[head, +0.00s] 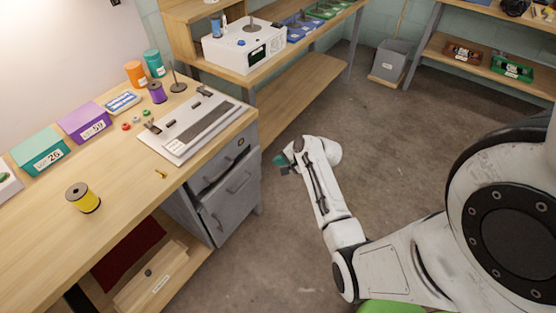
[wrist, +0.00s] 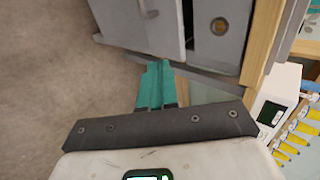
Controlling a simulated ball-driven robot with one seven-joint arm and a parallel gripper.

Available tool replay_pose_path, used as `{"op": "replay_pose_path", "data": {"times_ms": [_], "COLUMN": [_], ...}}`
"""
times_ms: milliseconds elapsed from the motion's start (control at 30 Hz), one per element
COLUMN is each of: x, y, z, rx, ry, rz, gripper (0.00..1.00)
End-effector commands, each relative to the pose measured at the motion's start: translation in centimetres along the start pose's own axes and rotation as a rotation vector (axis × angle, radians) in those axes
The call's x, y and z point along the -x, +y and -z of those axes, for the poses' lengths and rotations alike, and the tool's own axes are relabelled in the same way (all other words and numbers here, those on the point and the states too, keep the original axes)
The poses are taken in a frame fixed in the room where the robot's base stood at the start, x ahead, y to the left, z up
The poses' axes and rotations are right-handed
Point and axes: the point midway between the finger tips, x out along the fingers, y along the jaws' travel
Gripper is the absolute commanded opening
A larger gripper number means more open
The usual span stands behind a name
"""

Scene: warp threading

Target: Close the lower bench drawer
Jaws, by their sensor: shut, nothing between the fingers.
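The lower bench drawer (head: 230,208) is a grey front with a bar handle, low in the grey drawer unit under the bench. It stands out a little from the front above it. In the wrist view the lower drawer (wrist: 120,22) is at the top, its handle cut by the frame edge. The upper drawer (wrist: 225,45) with a round lock is beside it. My gripper (head: 282,160) is in front of the unit, to its right, apart from it. Its teal fingers (wrist: 155,85) are together, empty, pointing towards the unit.
The wooden bench (head: 130,190) above holds a grey-white device (head: 195,125), labelled boxes and spools. A low shelf (head: 285,105) runs behind. Bare floor (head: 290,230) lies before the drawers. A grey bin (head: 391,60) stands at the back.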

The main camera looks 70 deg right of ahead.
Motion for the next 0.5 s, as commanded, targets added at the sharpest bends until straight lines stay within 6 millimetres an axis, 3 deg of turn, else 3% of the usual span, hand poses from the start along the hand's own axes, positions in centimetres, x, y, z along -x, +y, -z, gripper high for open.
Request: {"op": "replay_pose_path", "data": {"times_ms": [300,500], "x": [-2.3,-2.1], "y": [3.9,5.4], "z": [-2.5,-3.6], "rx": [-0.004,-0.001], "ry": [-0.020,-0.011], "rz": [0.204,0.364], "gripper": [0.00,0.00]}}
